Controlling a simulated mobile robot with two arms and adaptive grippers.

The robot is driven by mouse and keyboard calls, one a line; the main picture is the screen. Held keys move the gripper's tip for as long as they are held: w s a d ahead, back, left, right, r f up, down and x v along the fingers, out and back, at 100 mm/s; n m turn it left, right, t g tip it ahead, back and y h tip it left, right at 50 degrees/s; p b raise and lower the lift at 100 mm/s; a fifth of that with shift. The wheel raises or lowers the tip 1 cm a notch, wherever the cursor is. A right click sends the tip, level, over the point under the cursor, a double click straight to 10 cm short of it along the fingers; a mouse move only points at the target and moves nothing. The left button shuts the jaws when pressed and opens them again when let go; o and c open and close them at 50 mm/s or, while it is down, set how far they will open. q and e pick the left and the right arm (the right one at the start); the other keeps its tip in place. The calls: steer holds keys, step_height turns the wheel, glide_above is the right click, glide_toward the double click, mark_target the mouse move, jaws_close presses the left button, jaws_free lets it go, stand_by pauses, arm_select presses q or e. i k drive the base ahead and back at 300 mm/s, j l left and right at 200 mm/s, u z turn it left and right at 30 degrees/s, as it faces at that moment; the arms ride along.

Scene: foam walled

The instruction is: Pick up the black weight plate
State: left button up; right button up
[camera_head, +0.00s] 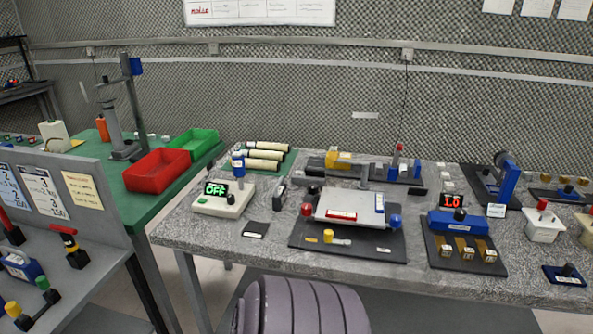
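I cannot tell for certain which thing is the black weight plate. A small flat black piece (256,229) with a white label lies on the speckled grey table (185,226), in front of the white box with the green OFF display (222,202). A larger dark base plate (375,247) lies right of it, under a silver platform (350,206) with red and blue knobs. At the far right a small dark blue plate (565,275) carries a black knob. Neither of my grippers is in view.
Red (156,171) and green (192,143) bins sit on a green table at left. A grey panel (100,190) stands near left. A ribbed purple-grey form (305,305) fills the bottom middle.

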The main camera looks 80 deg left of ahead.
mark_target(280, 195)
steer(key=u, duration=2.85)
steer(key=i+j+z, duration=0.1)
steer(key=i+z, duration=0.25)
steer(key=i, duration=0.35)
